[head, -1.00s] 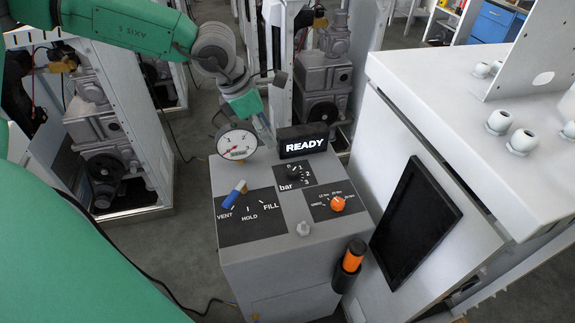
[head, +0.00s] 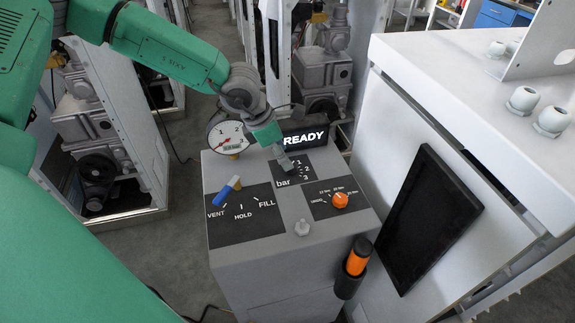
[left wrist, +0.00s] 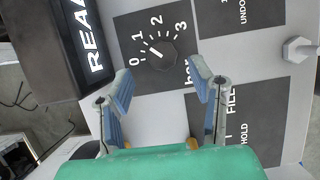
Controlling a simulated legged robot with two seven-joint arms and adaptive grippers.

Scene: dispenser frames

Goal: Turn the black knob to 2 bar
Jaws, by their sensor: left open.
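The black knob (left wrist: 161,55) sits on a dark plate marked 0 to 3 bar in the left wrist view. A short white mark by it points up-left, roughly between 0 and 1; I cannot tell its exact setting. My left gripper (left wrist: 163,72) is open, its two blue-grey fingers on either side of the space just below the knob in that view, with nothing between them. In the head view my left gripper (head: 284,163) is over the bar plate (head: 310,186) and hides the knob. I cannot tell whether the fingers touch anything. My right gripper is out of view.
The READY display (head: 306,138) stands right behind the plate, with a round gauge (head: 229,137) to its left. A white cabinet (head: 500,190) stands right.

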